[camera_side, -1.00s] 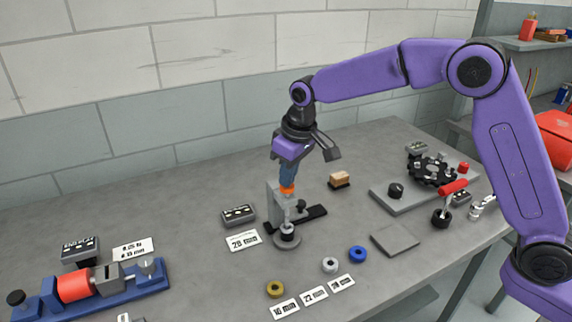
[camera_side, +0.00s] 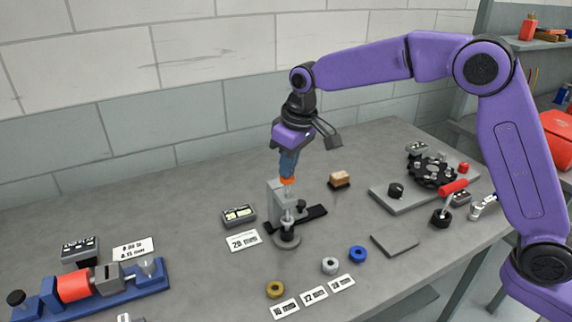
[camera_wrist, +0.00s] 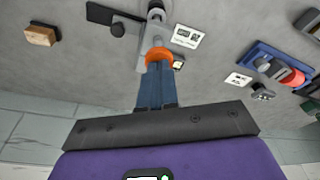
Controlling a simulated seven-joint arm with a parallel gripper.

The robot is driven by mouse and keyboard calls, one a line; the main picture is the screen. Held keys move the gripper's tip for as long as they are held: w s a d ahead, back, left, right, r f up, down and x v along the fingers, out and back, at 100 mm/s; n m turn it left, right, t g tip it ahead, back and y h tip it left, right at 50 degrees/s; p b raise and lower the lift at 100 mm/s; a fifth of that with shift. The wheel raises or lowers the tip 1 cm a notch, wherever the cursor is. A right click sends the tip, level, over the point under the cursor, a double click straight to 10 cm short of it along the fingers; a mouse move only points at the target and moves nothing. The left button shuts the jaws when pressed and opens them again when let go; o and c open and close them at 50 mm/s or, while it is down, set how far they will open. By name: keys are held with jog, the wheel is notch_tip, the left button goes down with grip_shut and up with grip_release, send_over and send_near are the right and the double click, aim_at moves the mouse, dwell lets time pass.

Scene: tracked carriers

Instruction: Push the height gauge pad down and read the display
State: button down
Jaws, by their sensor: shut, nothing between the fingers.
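The height gauge (camera_side: 274,203) stands upright on the bench, with a grey column and a round foot. Its orange pad (camera_side: 287,181) sits on top of a vertical stem. My gripper (camera_side: 288,174) is shut and empty, pointing down with its blue fingertips at the pad; whether they touch it is unclear. In the wrist view the orange pad (camera_wrist: 158,55) shows just beyond the fingertips (camera_wrist: 157,67). The small dark display box (camera_side: 239,214) beside the gauge has pale lit panels. The card (camera_side: 244,240) in front seems to read 20 mm.
Brass (camera_side: 275,289), silver (camera_side: 330,265) and blue (camera_side: 357,254) rings lie in front with labelled cards. A blue-based fixture (camera_side: 105,287) stands at left. A wooden block (camera_side: 340,179), a flat grey plate (camera_side: 394,245) and a slab with a black wheel (camera_side: 432,171) lie right.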

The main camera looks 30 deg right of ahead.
jog(key=shift+r, duration=3.1)
jog(key=shift+s, duration=0.1)
jog(key=shift+s, duration=0.4)
jog(key=s+d+f+n, duration=0.2)
jog(key=s+d, duration=0.5)
jog(key=s, duration=0.5)
jog(key=s+d+f+n+g, duration=0.1)
jog(key=s+d, duration=0.5)
jog(key=s, duration=0.6)
jog(key=s+d+f+n, duration=0.3)
jog(key=s+d+f, duration=0.2)
jog(key=s, duration=0.8)
jog(key=d, duration=0.2)
jog(key=shift+d+f+n+g+h, duration=0.2)
jog(key=shift+d+n+g+h, duration=0.1)
jog(key=shift+g, duration=0.1)
